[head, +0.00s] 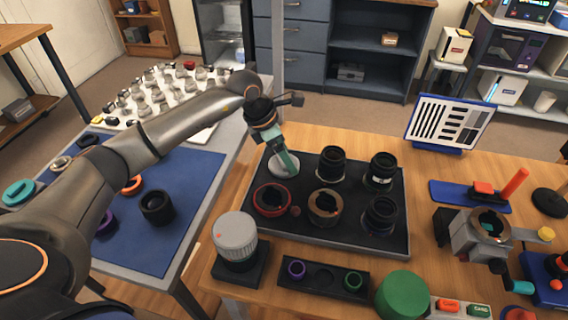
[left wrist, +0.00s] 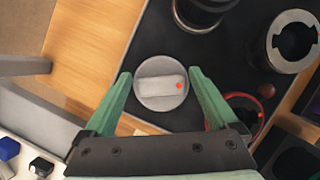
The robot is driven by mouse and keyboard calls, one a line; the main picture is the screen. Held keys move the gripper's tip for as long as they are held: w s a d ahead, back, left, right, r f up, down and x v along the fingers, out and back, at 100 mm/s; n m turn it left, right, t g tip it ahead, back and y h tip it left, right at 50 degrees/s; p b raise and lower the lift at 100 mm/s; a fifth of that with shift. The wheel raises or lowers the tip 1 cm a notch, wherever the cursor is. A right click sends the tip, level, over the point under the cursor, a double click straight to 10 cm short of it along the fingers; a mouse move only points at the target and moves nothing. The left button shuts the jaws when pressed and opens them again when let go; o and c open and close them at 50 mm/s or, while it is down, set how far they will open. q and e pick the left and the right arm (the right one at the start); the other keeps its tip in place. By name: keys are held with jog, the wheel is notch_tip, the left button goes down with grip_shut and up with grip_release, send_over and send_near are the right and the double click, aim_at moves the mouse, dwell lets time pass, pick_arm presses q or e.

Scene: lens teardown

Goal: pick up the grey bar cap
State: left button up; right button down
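The grey bar cap (left wrist: 149,89) is a round pale grey disc with a raised bar across it and a small orange-red dot at the bar's right end. It lies on the dark tray (head: 313,233), in its far left corner in the head view (head: 279,171). My left gripper (left wrist: 160,77) is open over the cap, with one green finger on each side of it. Gaps show between the fingers and the cap in the left wrist view. In the head view the fingers (head: 287,160) partly hide the cap. My right gripper is in neither view.
On the tray, a red-rimmed ring (head: 272,200), a brown ring (head: 325,207) and several black lenses (head: 332,166) stand near the cap. A grey ribbed cylinder (head: 235,237) stands at the tray's near left. A blue mat (head: 190,185) lies on the left table.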

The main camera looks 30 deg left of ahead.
pick_arm(q)
jog(key=c, duration=0.7)
jog(key=shift+o, duration=0.2)
jog(key=shift+r, duration=0.15)
